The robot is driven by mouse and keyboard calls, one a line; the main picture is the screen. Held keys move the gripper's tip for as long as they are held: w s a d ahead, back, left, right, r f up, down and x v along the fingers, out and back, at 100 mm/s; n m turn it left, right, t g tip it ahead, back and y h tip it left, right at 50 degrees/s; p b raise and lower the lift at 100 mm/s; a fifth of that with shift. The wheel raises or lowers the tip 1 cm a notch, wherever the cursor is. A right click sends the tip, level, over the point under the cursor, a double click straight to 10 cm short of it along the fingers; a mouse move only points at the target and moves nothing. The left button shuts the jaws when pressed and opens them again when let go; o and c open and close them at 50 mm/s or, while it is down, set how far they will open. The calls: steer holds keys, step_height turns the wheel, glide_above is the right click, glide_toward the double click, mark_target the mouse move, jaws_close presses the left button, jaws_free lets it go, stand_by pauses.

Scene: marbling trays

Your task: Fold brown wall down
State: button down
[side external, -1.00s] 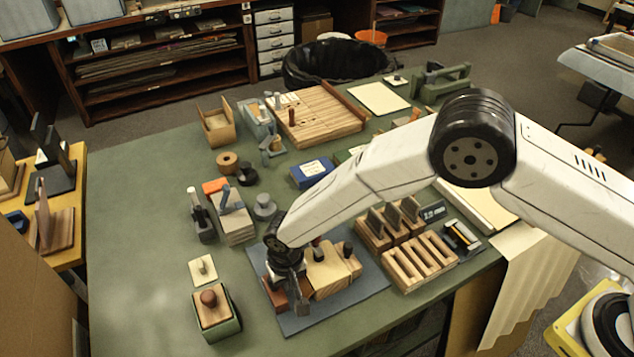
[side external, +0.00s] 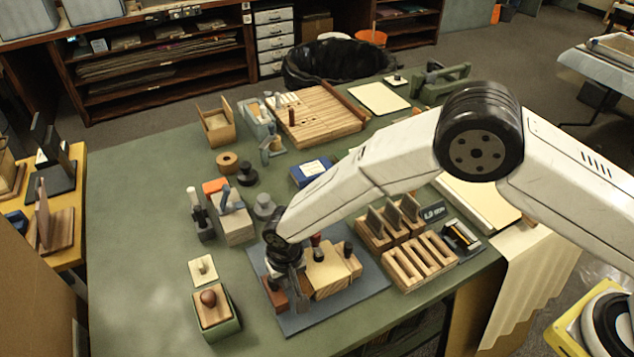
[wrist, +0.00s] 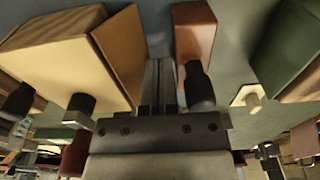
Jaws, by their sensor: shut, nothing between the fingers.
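A brown panel (wrist: 122,45), which I take for the brown wall, stands against the side of a pale wooden block (wrist: 60,55) in the wrist view. I cannot tell its exact tilt. In the side external view the pale block (side external: 328,272) sits on a grey mat, and my gripper hides most of the panel. My gripper (wrist: 160,66) is shut and empty, with its fingers pointing down between the panel and a red-brown block. In the side external view my gripper (side external: 300,300) is low over the mat, at the pale block's left end.
The red-brown block (wrist: 194,35) with a black knob is close on the other side of my fingers. The grey mat (side external: 350,303) is bare at its front. Slotted wooden racks (side external: 420,262) stand to the right, and a green box (side external: 228,330) to the left.

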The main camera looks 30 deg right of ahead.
steer(key=shift+r, duration=1.9)
steer(key=shift+w+d+r, duration=0.1)
steer(key=shift+w+r, duration=0.05)
steer(key=w+d+r+t, duration=0.1)
steer(key=w+d+r, duration=0.2)
steer(key=d+r, duration=0.9)
steer(key=s+d+r+t, duration=0.1)
steer(key=s+d+r, duration=0.2)
steer(key=s+d, duration=1.4)
steer(key=d, duration=0.3)
steer(key=shift+d, duration=0.4)
